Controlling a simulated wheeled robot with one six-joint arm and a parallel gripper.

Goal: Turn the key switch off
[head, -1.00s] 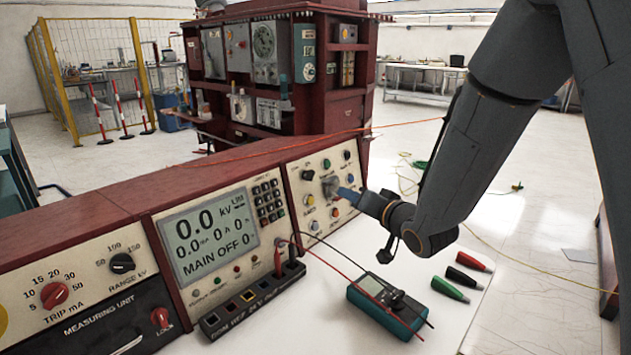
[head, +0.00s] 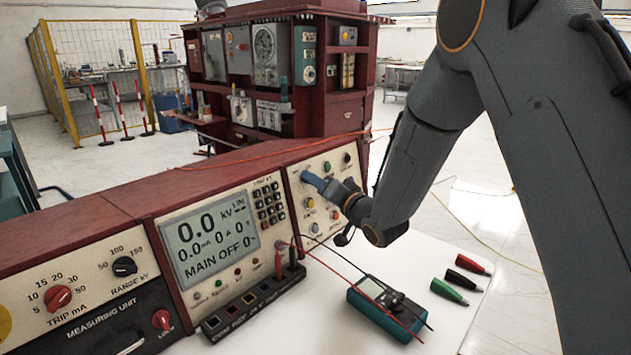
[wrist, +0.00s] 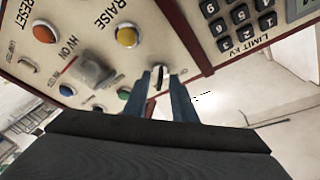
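The key switch (wrist: 158,76) shows in the wrist view as a small pale disc with a dark upright key bar, near the panel's edge beside the keypad. My gripper (wrist: 162,88) has its two blue fingers on either side of the key bar, with a gap between them. The fingers look open around the key, and I cannot tell whether they touch it. In the head view my gripper (head: 311,180) is at the upper left of the right-hand control panel (head: 322,229) and covers the switch.
The display (head: 211,232) reads "MAIN OFF". A multimeter (head: 386,309) with leads and several coloured clips (head: 449,291) lie on the white table.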

